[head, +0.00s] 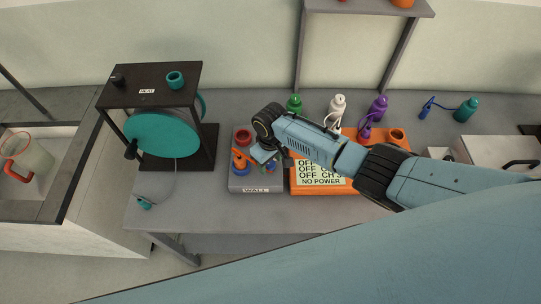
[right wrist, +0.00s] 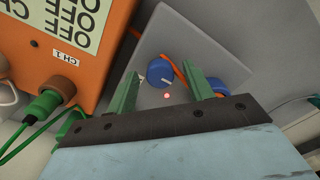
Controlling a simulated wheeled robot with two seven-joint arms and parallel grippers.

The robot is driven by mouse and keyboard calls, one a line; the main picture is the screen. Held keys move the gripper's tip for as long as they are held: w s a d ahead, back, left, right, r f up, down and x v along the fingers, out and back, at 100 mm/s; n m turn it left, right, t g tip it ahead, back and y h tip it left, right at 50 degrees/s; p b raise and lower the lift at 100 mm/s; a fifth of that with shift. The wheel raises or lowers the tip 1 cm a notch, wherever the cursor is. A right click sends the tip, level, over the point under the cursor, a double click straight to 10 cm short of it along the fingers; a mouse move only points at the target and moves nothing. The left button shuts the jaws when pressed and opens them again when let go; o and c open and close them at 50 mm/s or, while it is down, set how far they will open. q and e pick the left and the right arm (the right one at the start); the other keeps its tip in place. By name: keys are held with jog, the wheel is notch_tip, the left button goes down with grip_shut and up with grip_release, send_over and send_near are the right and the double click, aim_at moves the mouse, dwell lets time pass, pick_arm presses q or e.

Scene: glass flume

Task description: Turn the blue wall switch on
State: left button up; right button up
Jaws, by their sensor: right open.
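The grey box labelled WALL (head: 255,189) sits on the bench, with a red ring-shaped part, an orange cable and blue parts on top. My right gripper (head: 264,155) reaches over it from the right and covers part of its top. In the right wrist view the gripper (right wrist: 165,88) is open. A round blue knob with a white mark (right wrist: 160,72) shows between its green fingers, with no visible grip on it. Which way the mark reads as on or off I cannot tell. A second blue part (right wrist: 218,87) is partly behind the right finger. My left gripper is out of view.
An orange box (head: 306,187) with OFF and NO POWER on its display stands right of the grey box, with plugs and cables. A black frame with a teal disc (head: 162,135) stands left. Several coloured bottles, one white (head: 337,107), stand behind. The bench front is clear.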

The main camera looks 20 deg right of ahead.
aim_at(271, 164)
notch_tip(271, 164, up, 13)
jog(key=shift+r+p, duration=0.15)
jog(key=shift+p, duration=0.3)
dwell(0.5)
